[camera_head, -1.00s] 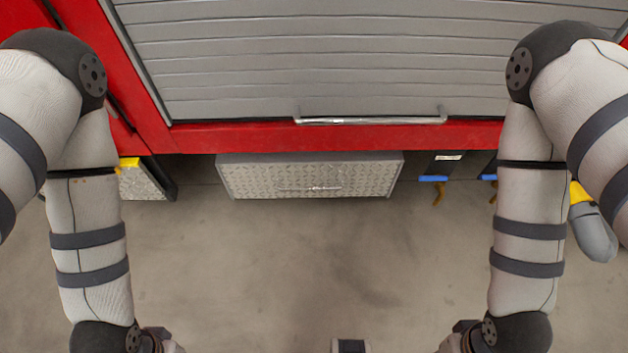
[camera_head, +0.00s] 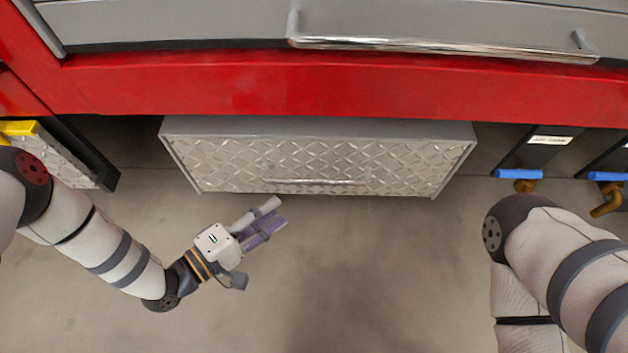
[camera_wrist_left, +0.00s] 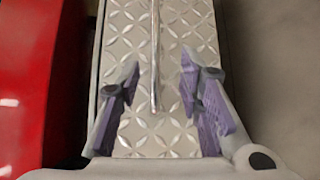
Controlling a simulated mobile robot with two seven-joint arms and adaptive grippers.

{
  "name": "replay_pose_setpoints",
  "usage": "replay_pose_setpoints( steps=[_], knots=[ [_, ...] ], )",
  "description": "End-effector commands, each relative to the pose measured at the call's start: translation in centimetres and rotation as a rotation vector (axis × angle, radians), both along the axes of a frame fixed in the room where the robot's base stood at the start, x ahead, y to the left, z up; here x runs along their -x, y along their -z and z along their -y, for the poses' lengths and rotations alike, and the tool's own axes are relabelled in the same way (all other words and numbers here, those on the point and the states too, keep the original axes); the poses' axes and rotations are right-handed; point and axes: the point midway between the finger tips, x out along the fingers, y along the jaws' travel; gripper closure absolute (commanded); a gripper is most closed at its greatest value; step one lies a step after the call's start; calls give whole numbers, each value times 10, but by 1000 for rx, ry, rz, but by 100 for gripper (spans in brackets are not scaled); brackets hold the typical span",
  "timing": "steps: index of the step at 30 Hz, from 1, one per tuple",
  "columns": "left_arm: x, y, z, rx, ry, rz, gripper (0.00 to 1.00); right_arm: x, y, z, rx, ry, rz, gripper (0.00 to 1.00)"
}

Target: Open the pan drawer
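The pan drawer (camera_head: 320,160) is a wide box with a diamond-plate metal front, under the red bumper. It looks shut. Its thin bar handle (camera_head: 316,181) runs level along the lower part of the front. My left gripper (camera_head: 270,217) is in front of the drawer, below and left of the handle in the head view, apart from it. In the left wrist view its two purple-padded fingers (camera_wrist_left: 160,82) are spread, with the handle (camera_wrist_left: 156,55) lying between them in the picture. My right gripper is out of view; only part of my right arm shows.
A red bumper (camera_head: 300,85) overhangs the drawer, with a grey shutter and long chrome bar (camera_head: 440,45) above. Blue-handled valves (camera_head: 518,174) sit at the right, a diamond-plate step (camera_head: 50,155) at the left. The concrete floor (camera_head: 350,270) ahead is clear.

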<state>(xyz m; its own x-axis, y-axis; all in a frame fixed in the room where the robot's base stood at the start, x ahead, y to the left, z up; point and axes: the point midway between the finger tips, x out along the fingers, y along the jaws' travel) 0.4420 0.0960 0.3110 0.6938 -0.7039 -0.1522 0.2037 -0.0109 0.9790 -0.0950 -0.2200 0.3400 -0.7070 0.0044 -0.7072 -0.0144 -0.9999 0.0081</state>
Motion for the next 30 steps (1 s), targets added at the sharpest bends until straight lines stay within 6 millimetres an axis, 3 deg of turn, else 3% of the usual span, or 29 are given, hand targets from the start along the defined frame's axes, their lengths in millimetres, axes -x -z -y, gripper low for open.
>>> replay_pose_setpoints(
  steps=[5,15,27,28,30],
  knots=[
    [-19,-1,17,17,4,12,67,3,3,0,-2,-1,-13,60],
    [-74,12,74,14,2,8,67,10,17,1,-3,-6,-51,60],
    [-86,12,86,13,2,8,67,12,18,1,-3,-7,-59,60],
    [-86,12,86,12,2,7,69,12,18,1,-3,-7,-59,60],
    [-86,12,86,12,2,7,85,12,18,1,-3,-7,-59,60]
  ],
)
